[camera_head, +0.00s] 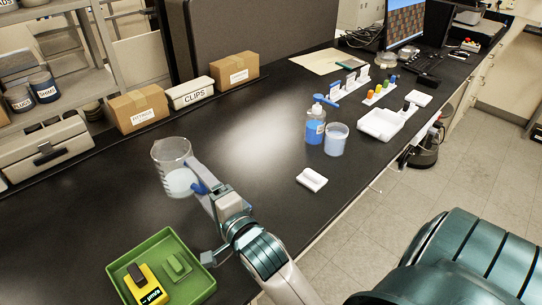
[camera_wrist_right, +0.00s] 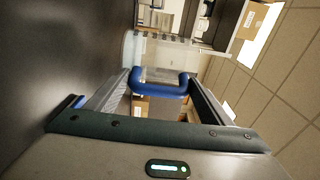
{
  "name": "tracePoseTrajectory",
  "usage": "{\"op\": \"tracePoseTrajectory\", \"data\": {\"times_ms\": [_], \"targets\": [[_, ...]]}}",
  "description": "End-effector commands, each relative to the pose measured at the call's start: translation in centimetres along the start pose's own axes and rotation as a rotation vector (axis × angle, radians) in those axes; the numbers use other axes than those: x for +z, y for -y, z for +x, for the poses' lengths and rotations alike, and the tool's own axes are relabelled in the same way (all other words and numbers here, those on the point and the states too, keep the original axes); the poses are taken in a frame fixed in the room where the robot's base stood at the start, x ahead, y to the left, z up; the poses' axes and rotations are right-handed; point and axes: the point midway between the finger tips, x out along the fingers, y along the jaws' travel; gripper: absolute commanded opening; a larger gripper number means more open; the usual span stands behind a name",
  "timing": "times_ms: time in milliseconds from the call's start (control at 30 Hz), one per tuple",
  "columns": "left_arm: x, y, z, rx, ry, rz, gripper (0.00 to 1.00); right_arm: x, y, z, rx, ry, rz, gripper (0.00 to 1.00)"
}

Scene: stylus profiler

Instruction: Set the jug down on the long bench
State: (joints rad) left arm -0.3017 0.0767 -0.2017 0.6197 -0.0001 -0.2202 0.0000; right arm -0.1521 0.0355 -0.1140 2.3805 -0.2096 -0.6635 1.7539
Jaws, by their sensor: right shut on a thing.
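The jug (camera_head: 173,158) is a clear beaker with pale liquid in its lower part and a blue handle. It is upright over the near left part of the long black bench (camera_head: 240,130). My right gripper (camera_head: 207,192) is shut on the jug's blue handle. The handle (camera_wrist_right: 165,88) crosses between the fingers in the right wrist view, with the clear jug body (camera_wrist_right: 132,48) beyond it. I cannot tell whether the jug's base touches the bench. My left gripper is not in view.
A green tray (camera_head: 203,279) with a yellow device stands at the near left. Cardboard boxes (camera_head: 138,107) and a CLIPS box (camera_head: 190,93) line the back. A blue-liquid bottle (camera_head: 315,128), a cup (camera_head: 336,140) and a white block (camera_head: 312,180) stand right. The bench middle is clear.

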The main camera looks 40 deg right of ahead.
Motion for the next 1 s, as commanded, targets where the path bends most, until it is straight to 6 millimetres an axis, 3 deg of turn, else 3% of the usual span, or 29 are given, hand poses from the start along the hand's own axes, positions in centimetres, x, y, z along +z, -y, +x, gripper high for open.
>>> {"op": "tracePoseTrajectory", "data": {"times_ms": [167, 433, 600, 700, 833, 1000], "targets": [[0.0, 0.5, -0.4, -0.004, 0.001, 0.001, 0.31, -4.6, -0.3, 1.6, -0.001, -0.036, 0.0, 0.39], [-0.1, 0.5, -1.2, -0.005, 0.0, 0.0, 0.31, -17.2, 0.6, 3.9, -0.004, -0.123, -0.001, 0.39], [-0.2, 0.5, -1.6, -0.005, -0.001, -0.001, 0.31, -25.0, 2.5, 3.9, -0.005, -0.174, -0.001, 0.39], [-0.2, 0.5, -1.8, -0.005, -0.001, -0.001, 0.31, -28.3, 3.6, 3.5, -0.005, -0.194, 0.0, 0.39], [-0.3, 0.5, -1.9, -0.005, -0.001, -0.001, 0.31, -31.0, 4.5, 3.0, -0.002, -0.21, 0.0, 0.39], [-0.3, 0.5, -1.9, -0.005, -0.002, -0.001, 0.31, -32.1, 4.9, 2.7, -0.002, -0.216, 0.001, 0.39]]}}
